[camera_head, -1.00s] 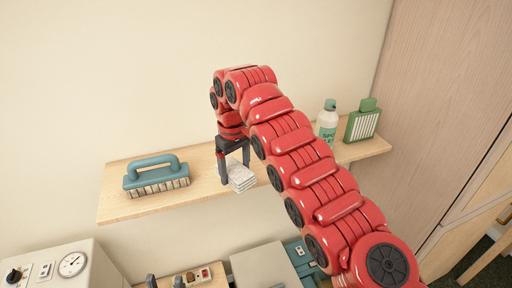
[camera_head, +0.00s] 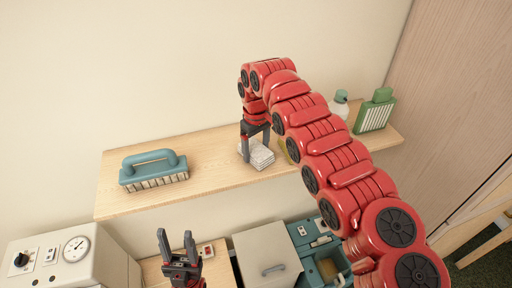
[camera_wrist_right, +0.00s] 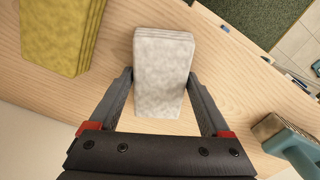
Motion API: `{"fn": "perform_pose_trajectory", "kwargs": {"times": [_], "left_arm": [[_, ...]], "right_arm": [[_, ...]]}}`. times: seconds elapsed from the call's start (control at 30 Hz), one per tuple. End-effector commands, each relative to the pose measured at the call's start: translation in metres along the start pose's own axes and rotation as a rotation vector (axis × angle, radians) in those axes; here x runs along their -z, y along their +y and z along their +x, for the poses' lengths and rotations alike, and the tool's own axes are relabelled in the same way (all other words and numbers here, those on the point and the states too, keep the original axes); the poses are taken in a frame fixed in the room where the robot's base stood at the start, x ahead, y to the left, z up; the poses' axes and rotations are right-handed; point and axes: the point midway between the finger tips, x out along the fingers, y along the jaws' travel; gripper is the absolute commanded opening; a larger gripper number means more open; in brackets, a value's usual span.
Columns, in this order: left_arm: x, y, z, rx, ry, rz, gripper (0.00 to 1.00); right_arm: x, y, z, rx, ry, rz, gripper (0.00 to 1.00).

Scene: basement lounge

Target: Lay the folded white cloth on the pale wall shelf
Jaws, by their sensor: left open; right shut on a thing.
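The folded white cloth (camera_head: 260,157) is at the middle of the pale wall shelf (camera_head: 222,165), by its front part. I cannot tell for sure whether its underside touches the board. My right gripper (camera_head: 256,146) reaches down to it and is shut on it. In the right wrist view the white cloth (camera_wrist_right: 162,65) lies between the two fingers (camera_wrist_right: 160,78), with the shelf's wood grain around it. My left gripper (camera_head: 177,242) is open and empty, low in front of the shelf.
A teal brush (camera_head: 153,171) stands on the shelf's left part. A yellow folded cloth (camera_wrist_right: 60,35) lies close to the white one, mostly hidden by my right arm in the head view. A bottle (camera_head: 340,105) and green container (camera_head: 376,111) stand right. A gauge box (camera_head: 70,258) is below left.

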Motion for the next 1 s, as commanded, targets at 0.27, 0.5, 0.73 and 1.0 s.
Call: {"fn": "perform_pose_trajectory", "kwargs": {"times": [0.27, 0.5, 0.73, 1.0], "left_arm": [[0.0, 0.0, -0.001, 0.0, 0.0, 0.0, 0.5], [-0.001, 0.0, -0.008, 0.0, 0.0, 0.0, 0.5], [-0.005, 0.001, -0.028, 0.0, 0.0, 0.0, 0.5], [0.001, 0.0, 0.006, 0.0, 0.001, 0.0, 0.5]], "right_arm": [[0.0, 0.0, 0.0, 0.0, 0.0, 0.0, 1.0], [0.001, 0.0, -0.006, -0.001, 0.001, 0.0, 1.0], [0.002, -0.002, -0.045, -0.001, 0.004, -0.002, 1.0], [0.001, -0.003, -0.103, 0.002, 0.002, -0.002, 1.0]]}}
